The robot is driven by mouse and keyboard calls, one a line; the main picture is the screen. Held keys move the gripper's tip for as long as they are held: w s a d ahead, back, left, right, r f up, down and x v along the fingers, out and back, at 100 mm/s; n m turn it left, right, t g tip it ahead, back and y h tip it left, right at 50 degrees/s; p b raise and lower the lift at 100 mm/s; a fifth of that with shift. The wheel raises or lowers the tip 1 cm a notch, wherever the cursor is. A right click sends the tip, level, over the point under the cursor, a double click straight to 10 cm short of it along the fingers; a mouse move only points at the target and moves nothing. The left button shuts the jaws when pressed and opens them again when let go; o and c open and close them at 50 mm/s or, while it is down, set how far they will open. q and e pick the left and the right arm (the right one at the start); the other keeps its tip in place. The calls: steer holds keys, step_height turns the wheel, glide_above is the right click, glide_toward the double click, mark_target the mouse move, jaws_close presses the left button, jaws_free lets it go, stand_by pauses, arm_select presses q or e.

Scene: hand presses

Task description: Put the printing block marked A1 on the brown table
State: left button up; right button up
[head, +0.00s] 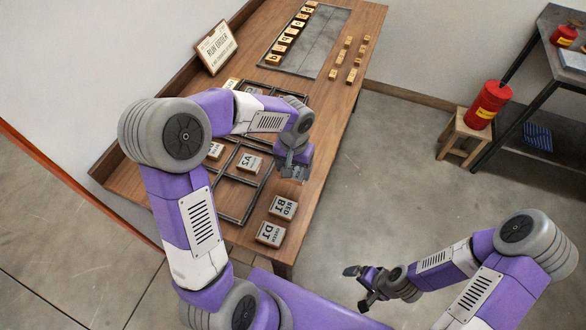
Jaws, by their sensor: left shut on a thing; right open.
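The brown table (340,112) runs from the upper right down to the lower left. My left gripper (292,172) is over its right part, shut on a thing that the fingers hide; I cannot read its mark. No block with a readable A1 mark shows. A block marked A2 (250,163) lies in the dark frame, with another block (216,150) left of it, partly behind my arm. Blocks marked RED B1 (283,207) and D1 (270,233) lie on the table near its front edge. My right gripper (361,287) is open and empty above the floor.
A dark divided frame (238,216) lies on the table. A RUN ORDER sign (216,47) stands at the left edge. A grey plate (312,50) with several lettered blocks lies further back. A red canister (488,104) stands on a wooden stool (462,137) at right.

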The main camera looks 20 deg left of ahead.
mark_target(294, 186)
arm_select(q)
step_height(294, 186, down, 6)
steer(key=shift+f+b, duration=0.2)
steer(key=shift+b, duration=0.6)
steer(key=shift+f, duration=0.2)
steer(key=o, duration=1.1)
steer(key=shift+r, duration=0.15)
steer(key=shift+r, duration=0.25)
step_height(294, 186, up, 12)
steer(key=p, duration=0.3)
steer(key=shift+f, duration=0.15)
